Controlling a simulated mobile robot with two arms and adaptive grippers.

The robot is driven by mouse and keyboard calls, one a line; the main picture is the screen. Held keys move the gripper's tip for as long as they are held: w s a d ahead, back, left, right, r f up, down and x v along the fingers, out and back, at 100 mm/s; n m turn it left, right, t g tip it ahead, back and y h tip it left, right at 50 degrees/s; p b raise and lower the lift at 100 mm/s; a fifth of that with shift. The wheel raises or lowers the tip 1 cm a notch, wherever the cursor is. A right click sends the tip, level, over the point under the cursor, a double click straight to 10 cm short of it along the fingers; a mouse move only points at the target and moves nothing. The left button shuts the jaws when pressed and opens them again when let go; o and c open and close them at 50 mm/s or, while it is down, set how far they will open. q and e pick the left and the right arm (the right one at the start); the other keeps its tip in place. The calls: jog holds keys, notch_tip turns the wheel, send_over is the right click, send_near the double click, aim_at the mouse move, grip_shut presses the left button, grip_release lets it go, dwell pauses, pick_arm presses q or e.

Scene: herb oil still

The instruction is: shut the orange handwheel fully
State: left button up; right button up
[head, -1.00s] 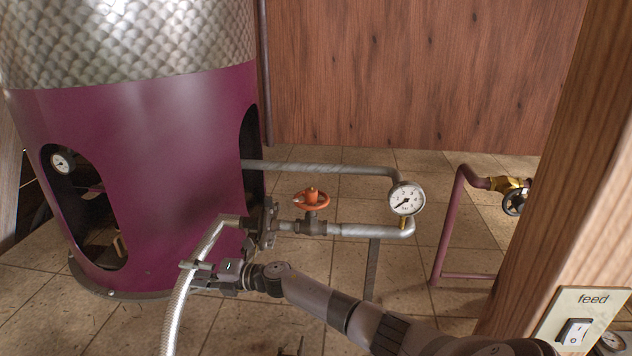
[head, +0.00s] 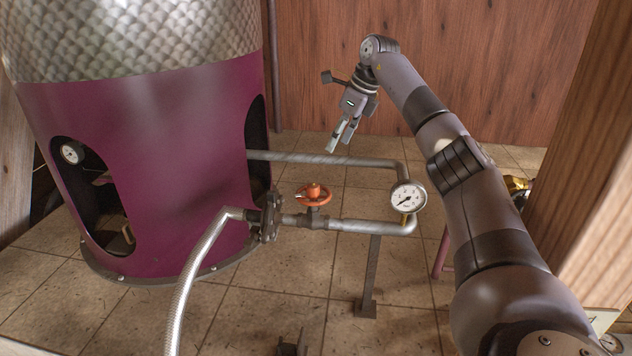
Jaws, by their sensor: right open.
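The orange handwheel (head: 314,194) sits on a valve in the lower grey pipe, left of the pressure gauge (head: 407,196). It lies roughly level, with its hub on top. I cannot tell from its look how far it is turned. My right gripper (head: 341,137) is open and empty, with its fingers pointing down. In the picture it is above and a little right of the handwheel, clear of it. My left gripper is not in view.
A purple still body (head: 165,170) stands at the left. A braided hose (head: 190,280) hangs from the flange (head: 269,217) left of the valve. The upper pipe (head: 325,158) runs behind the handwheel. A wooden post (head: 590,190) stands at the right.

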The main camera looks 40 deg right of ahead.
aim_at(314, 185)
jog(key=p+x, duration=0.3)
jog(key=x, duration=1.2)
jog(key=shift+w+a, duration=0.1)
jog(key=shift+w+f, duration=0.15)
jog(key=shift+f, duration=0.4)
jog(key=shift+c, duration=0.4)
jog(key=c, duration=1.1)
